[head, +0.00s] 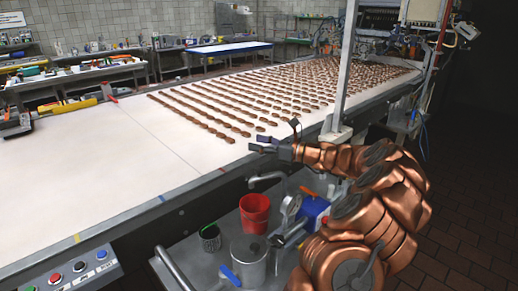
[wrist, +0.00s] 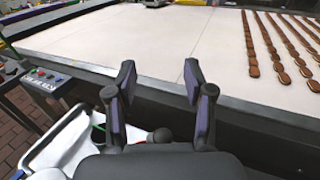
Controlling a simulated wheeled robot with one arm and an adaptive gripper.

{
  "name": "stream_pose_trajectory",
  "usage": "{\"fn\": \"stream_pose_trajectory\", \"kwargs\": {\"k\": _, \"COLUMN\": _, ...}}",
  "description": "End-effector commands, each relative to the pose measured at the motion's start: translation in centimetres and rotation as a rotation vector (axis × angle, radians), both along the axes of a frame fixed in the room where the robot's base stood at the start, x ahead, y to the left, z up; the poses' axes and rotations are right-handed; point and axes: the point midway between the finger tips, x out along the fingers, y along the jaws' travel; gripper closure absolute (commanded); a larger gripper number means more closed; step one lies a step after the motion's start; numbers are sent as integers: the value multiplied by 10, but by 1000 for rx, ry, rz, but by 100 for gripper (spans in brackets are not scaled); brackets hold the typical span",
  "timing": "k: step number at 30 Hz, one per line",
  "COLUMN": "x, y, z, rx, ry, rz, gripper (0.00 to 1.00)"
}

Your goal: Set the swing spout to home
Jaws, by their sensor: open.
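A grey metal curved pipe that looks like the swing spout (head: 268,180) sticks out below the belt's near edge, above the cart; I cannot be sure that it is the spout. No home mark can be made out on it. My gripper (head: 262,145) is above and close to this pipe in the picture, over the belt's near edge. In the wrist view my gripper (wrist: 158,76) is open, with two dark purple-sided fingers apart and nothing between them. The pipe cannot be made out in the wrist view.
The white conveyor belt (head: 100,150) carries rows of brown biscuits (head: 290,90). Below stands a cart with a red bucket (head: 254,214), a dark cup (head: 210,238), a metal pot (head: 248,262) and a blue device (head: 313,211). A button panel (head: 75,272) is at lower left. A post (head: 347,60) rises right.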

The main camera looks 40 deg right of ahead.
Motion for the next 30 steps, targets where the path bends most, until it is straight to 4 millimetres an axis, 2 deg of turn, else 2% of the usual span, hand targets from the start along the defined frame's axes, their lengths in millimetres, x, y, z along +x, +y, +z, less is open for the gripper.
{"fn": "stream_pose_trajectory", "kwargs": {"k": 4, "x": 0, "y": 0, "z": 0, "rx": 0, "ry": 0, "rz": 0, "gripper": 47}}
{"fn": "stream_pose_trajectory", "kwargs": {"k": 8, "x": -3, "y": -1, "z": 0, "rx": -1, "ry": 6, "rz": -4, "gripper": 61}}
{"fn": "stream_pose_trajectory", "kwargs": {"k": 11, "x": -13, "y": -3, "z": 2, "rx": -11, "ry": 30, "rz": -18, "gripper": 71}}
{"fn": "stream_pose_trajectory", "kwargs": {"k": 19, "x": -69, "y": -18, "z": -3, "rx": -73, "ry": 184, "rz": -115, "gripper": 100}}
{"fn": "stream_pose_trajectory", "kwargs": {"k": 27, "x": -134, "y": -32, "z": -23, "rx": -148, "ry": 358, "rz": -243, "gripper": 100}}
{"fn": "stream_pose_trajectory", "kwargs": {"k": 30, "x": -151, "y": -35, "z": -30, "rx": -166, "ry": 402, "rz": -277, "gripper": 100}}
